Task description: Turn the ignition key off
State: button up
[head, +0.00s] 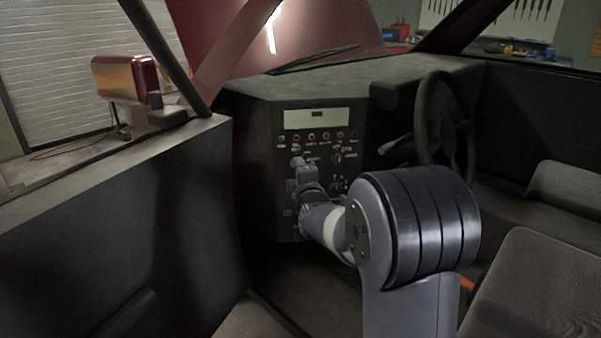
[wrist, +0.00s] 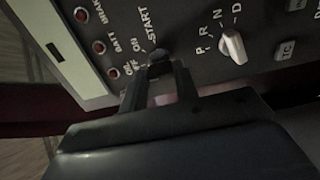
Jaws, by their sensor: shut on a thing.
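The ignition key (wrist: 159,58) sits in the dashboard panel, below and right of the printed OFF, ON and START labels in the wrist view. My gripper (wrist: 160,78) is shut on the key, with a finger on each side of it. Its dark head shows between the fingertips; which label it points to I cannot tell. In the head view my gripper (head: 298,168) is at the left part of the control panel (head: 318,140), and the key is hidden there.
A pale gear selector knob (wrist: 233,46) marked P, R, N, D is right of the key. Red lamps (wrist: 99,47) and a display (wrist: 55,45) lie to the left. In the head view, the steering wheel (head: 421,107) is right of the panel and the open door (head: 120,230) is left.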

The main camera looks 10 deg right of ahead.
jog(key=o, duration=1)
jog(key=s, duration=1)
jog(key=shift+s+a+p, duration=0.15)
jog(key=shift+s+p, duration=0.15)
jog(key=shift+s, duration=0.1)
jog(key=w, duration=1.1)
jog(key=shift+s+b, duration=0.15)
jog(key=shift+b, duration=0.15)
